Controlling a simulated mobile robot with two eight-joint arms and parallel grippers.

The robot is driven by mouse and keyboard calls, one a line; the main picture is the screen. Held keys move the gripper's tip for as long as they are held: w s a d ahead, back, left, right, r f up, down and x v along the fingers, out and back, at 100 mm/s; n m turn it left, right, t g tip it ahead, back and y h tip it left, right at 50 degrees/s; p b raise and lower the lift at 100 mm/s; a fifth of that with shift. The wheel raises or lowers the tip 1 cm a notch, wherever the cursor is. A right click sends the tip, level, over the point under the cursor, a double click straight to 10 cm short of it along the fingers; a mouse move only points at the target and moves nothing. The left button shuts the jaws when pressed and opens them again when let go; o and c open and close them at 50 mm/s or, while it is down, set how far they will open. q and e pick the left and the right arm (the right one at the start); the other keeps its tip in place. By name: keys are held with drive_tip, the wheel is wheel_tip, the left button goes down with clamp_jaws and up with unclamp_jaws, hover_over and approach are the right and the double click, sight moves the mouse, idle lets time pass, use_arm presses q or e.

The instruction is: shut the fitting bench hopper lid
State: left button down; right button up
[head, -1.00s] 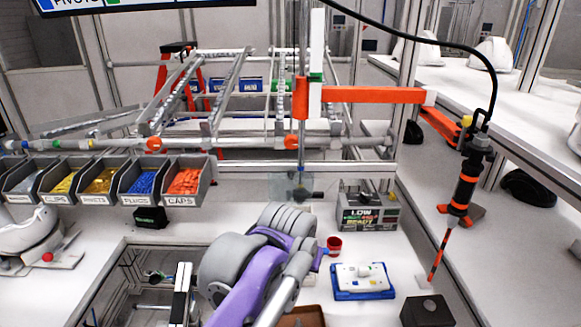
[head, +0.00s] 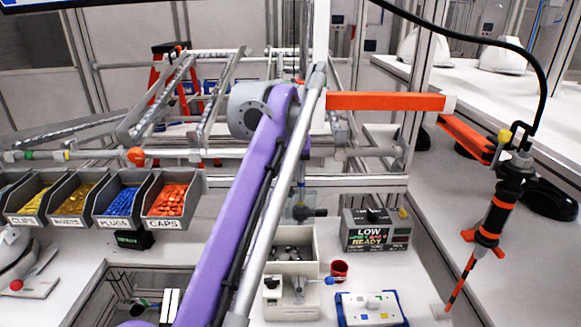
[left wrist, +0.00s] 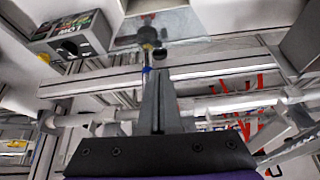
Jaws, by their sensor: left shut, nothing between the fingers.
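The hopper (head: 315,246) is an open-topped pale box with dark parts inside, on the bench in the middle of the head view. A clear panel with a dark knob, which looks like its lid (head: 302,200), stands raised at its back edge, partly behind my purple left arm. In the left wrist view the clear lid (left wrist: 180,24) is at the top centre, with a grey knob beside it. My left gripper (left wrist: 160,75) is shut and empty, its tips apart from the lid in the picture. No right gripper shows.
A grey LOW/READY box (head: 376,230) stands right of the hopper, with a red cup (head: 339,270) and a blue-edged tray (head: 342,320) in front. Labelled bins (head: 171,196) line the left. An orange-banded tool (head: 492,218) hangs at right from an orange arm (head: 385,101).

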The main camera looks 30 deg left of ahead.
sight(290, 205)
use_arm(q)
drive_tip(key=shift+x, duration=1.9)
use_arm(e)
drive_tip(key=shift+f, duration=0.3)
use_arm(q)
drive_tip(key=shift+a, duration=0.1)
